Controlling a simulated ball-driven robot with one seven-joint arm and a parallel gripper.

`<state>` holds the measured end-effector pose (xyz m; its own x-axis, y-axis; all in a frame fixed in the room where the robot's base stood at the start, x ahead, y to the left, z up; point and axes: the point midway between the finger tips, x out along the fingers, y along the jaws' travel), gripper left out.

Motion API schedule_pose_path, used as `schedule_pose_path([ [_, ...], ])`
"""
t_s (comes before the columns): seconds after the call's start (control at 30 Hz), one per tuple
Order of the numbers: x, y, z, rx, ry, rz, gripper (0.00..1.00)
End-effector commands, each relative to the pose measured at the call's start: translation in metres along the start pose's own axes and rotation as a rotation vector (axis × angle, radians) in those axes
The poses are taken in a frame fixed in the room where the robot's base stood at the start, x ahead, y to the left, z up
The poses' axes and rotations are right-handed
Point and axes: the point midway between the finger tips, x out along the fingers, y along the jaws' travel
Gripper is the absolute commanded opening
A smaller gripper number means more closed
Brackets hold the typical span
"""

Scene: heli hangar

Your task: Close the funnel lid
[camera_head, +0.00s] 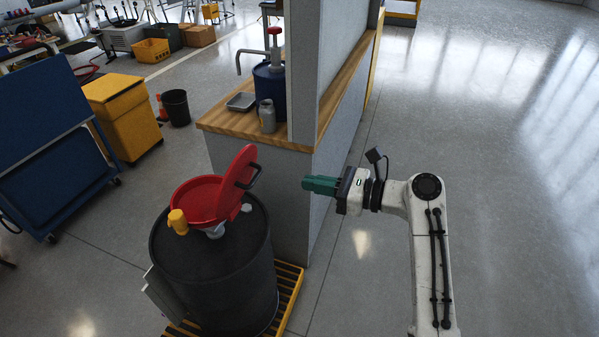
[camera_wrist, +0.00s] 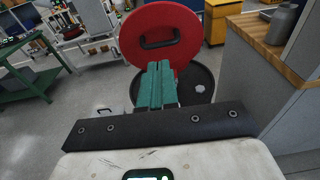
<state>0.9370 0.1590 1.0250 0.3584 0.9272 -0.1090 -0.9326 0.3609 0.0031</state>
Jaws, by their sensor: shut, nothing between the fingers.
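The red funnel (camera_head: 190,203) sits on top of a black drum (camera_head: 215,262). Its round red lid (camera_head: 238,177) stands open, tilted up at the right side of the funnel, with a black handle on its outer face.
A partition with a wooden counter (camera_head: 300,140) stands behind the drum, carrying a grey bottle (camera_head: 267,116), a metal tray (camera_head: 241,102) and a blue drum with a pump (camera_head: 269,88). The drum stands on a yellow slatted pallet (camera_head: 291,285). Open floor lies to the right.

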Motion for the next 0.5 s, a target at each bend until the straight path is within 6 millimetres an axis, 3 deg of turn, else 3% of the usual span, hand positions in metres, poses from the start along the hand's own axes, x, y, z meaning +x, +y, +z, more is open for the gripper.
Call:
schedule_pose_path([
  [0.5,0.096,0.001,0.000,-0.003,0.004,0.003,0.00],
])
